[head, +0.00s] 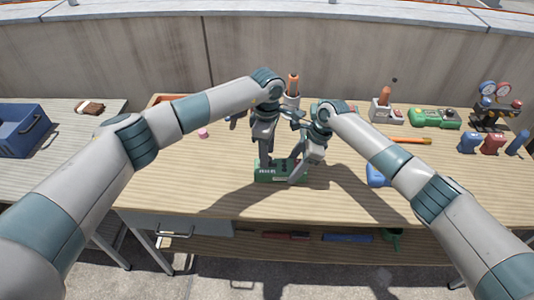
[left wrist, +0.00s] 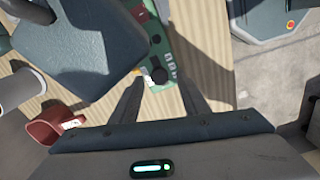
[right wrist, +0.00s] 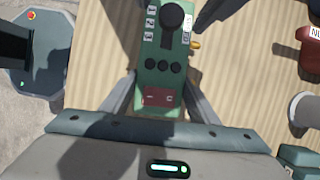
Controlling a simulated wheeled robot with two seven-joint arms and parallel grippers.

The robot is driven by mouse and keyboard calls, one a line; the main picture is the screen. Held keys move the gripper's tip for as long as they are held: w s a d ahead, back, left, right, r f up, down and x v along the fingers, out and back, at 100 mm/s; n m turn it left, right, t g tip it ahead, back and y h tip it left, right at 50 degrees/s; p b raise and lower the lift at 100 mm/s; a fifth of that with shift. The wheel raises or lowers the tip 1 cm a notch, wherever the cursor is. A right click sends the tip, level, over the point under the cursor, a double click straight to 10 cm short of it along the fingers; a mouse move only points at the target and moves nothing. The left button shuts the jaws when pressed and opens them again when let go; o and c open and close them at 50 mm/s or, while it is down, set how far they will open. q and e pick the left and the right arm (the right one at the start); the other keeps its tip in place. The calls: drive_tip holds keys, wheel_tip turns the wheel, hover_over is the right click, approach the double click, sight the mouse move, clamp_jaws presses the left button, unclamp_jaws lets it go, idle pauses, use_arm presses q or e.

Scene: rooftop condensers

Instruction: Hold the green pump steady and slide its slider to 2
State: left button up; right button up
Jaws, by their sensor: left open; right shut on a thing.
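The green pump (head: 265,173) lies on the table near the front edge, below both grippers. In the right wrist view the pump (right wrist: 157,82) shows a black slider knob (right wrist: 172,16), number labels beside it, round dark buttons and a dark red switch. My right gripper (right wrist: 158,95) is shut on the pump body at the switch end. My left gripper (left wrist: 160,80) is open, with its fingertips on either side of the black knob in the left wrist view. I cannot tell whether they touch it. The knob's exact mark is unclear.
Another green device (head: 434,118), a gauge stand (head: 489,105), a blue jar (head: 468,142) and a red jar (head: 492,143) stand at the right. A blue item (head: 377,176) is partly hidden by my right arm. A blue crate (head: 22,130) sits on the left table.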

use_arm(q)
wheel_tip(320, 180, up, 11)
idle(0.4)
use_arm(e)
drive_tip(key=o, duration=2.1)
drive_tip(key=shift+c, duration=0.2)
drive_tip(key=shift+r, duration=0.1)
drive_tip(key=p+v, duration=0.9)
drive_tip(key=p, duration=0.1)
use_arm(q)
wheel_tip(320, 180, up, 10)
drive_tip(key=shift+r, duration=0.2)
drive_tip(key=shift+f, duration=0.1)
use_arm(e)
drive_tip(key=shift+s, duration=0.1)
